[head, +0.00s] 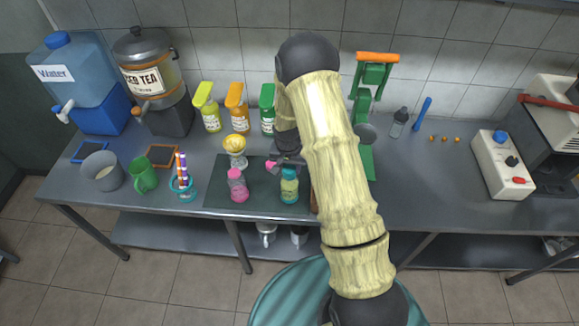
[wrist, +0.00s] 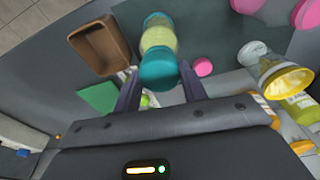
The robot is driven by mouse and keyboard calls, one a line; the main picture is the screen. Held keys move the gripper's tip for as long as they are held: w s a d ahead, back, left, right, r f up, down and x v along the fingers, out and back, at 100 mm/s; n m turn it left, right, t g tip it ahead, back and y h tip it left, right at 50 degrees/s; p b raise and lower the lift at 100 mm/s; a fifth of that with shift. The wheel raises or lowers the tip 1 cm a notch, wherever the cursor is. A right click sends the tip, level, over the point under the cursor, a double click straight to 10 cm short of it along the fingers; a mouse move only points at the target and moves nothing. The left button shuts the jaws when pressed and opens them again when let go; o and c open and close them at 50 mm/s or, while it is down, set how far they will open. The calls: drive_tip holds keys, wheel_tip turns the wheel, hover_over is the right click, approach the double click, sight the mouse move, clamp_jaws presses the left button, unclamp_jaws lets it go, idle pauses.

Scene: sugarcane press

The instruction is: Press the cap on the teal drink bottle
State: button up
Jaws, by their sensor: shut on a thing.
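The teal drink bottle (head: 289,188) stands upright on the dark mat (head: 215,195), with yellow-green drink inside. My gripper (head: 288,162) is directly above it, partly hidden by my arm. In the wrist view, my gripper (wrist: 159,84) has its fingers on either side of the teal cap (wrist: 158,70), shut on it. The cap lines up with the mouth of the teal bottle (wrist: 158,40) and appears to touch it. I cannot tell whether it is fully seated.
A pink bottle (head: 238,187) stands left on the mat, with a pink cap (wrist: 203,67) lying near. A glass with a yellow top (head: 235,147) stands behind. A brown tray (wrist: 102,46) is close beside the teal bottle. The green press (head: 366,110) stands behind my arm.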

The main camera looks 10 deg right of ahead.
drive_tip(key=o, duration=1.5)
drive_tip(key=shift+r+p, duration=2.1)
drive_tip(key=shift+r, duration=1.45)
clamp_jaws()
drive_tip(key=shift+f+b, duration=2.1)
drive_tip(key=shift+f, duration=0.65)
